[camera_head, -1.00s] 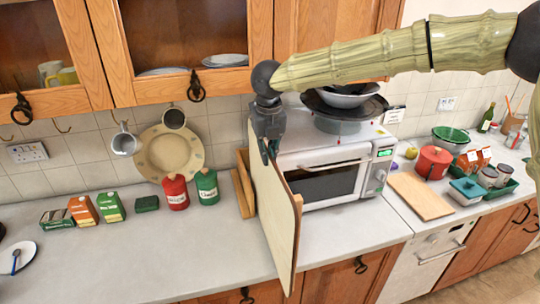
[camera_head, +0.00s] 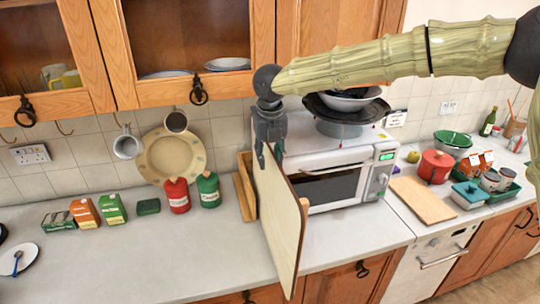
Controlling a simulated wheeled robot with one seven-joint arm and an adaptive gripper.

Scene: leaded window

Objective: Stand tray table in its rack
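The tray table (camera_head: 279,228) is a pale flat board with a brown edge. It stands on edge on the counter, its face turned to the left and its near end reaching toward the counter's front. The wooden rack (camera_head: 243,188) stands behind it, against the wall side and left of the microwave. The tray table's far end is beside or in the rack; I cannot tell how it sits there. My gripper (camera_head: 269,158) points down at the board's upper far edge, its fingers spread apart, one on each side. Whether a finger touches the board is unclear.
A white microwave (camera_head: 335,178) stands close on the right, with dark pans and a bowl (camera_head: 345,100) on top. Red (camera_head: 177,196) and green canisters (camera_head: 208,190) stand left of the rack. Wall cupboards (camera_head: 190,50) hang above. The counter (camera_head: 185,250) in front of the canisters is clear.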

